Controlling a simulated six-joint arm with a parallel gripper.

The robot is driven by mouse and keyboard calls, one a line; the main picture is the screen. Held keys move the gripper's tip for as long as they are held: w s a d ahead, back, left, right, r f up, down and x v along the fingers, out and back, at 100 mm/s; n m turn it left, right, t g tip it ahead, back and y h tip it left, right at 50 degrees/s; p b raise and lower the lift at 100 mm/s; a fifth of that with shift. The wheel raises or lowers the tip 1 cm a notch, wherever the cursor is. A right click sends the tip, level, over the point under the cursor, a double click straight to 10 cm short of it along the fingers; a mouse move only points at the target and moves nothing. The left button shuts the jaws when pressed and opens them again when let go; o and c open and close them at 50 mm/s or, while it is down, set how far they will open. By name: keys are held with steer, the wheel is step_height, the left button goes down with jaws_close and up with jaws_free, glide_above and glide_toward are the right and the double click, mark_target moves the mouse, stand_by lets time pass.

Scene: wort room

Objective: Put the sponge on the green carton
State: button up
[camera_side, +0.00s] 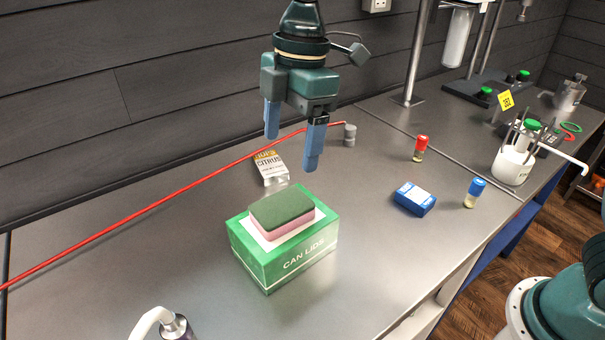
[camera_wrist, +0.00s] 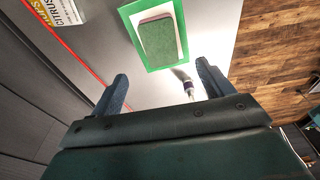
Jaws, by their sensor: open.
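The sponge (camera_side: 281,211), with a green top and a pink lower layer, lies flat on the top of the green carton (camera_side: 288,258). The carton is marked "CAN LIDS". My gripper (camera_side: 291,152) is open and empty, in the air above and behind the carton, clear of the sponge. In the wrist view the sponge (camera_wrist: 157,40) lies within the carton's top (camera_wrist: 180,14), ahead of my open fingers (camera_wrist: 160,85).
A citrus packet (camera_side: 270,167) lies behind the carton. A blue box (camera_side: 414,199), a red-capped vial (camera_side: 420,148) and a blue-capped vial (camera_side: 474,192) stand to the right. A red line (camera_side: 150,211) crosses the back. Bench left of the carton is clear.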

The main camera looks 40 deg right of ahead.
stand_by(0.3)
steer(key=s+d+r+m+t, duration=0.4)
steer(key=s+d+m, duration=0.5)
steer(key=d, duration=0.6)
steer(key=s+d+f+m+t+h, duration=0.1)
steer(key=s+d+f+m, duration=0.3)
steer(key=s+d+m, duration=0.5)
steer(key=s+d, duration=0.1)
steer(key=s, duration=0.3)
steer(key=shift+f+t+h, duration=0.15)
steer(key=shift+t+h, duration=0.15)
steer(key=shift+h, duration=0.1)
